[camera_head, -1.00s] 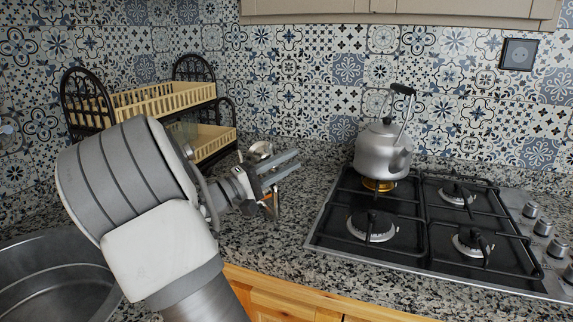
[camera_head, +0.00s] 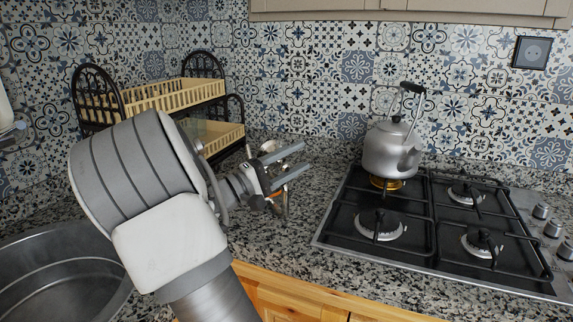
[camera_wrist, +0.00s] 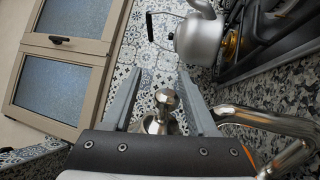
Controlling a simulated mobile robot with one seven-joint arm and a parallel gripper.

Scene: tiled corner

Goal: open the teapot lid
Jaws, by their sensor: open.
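The teapot is a grey metal kettle (camera_head: 388,152) standing upright on the back left burner. Its lid (camera_head: 393,127) is seated on top and has a dark knob. A raised wire handle with a black grip (camera_head: 412,87) arches over it. In the wrist view the kettle (camera_wrist: 199,40) lies on its side in the picture, at upper right, beyond the fingers. My gripper (camera_head: 305,156) is open, left of the kettle and apart from it. Its fingers also show in the wrist view (camera_wrist: 158,70), with a shiny metal piece (camera_wrist: 155,112) between their bases; I cannot tell what it is.
The black gas hob (camera_head: 405,268) has several burners, raised grates and knobs on its right. A two-tier dish rack (camera_head: 160,98) stands behind my arm. A metal sink (camera_head: 55,275) is at lower left. The speckled counter (camera_head: 290,222) is clear between my gripper and the hob.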

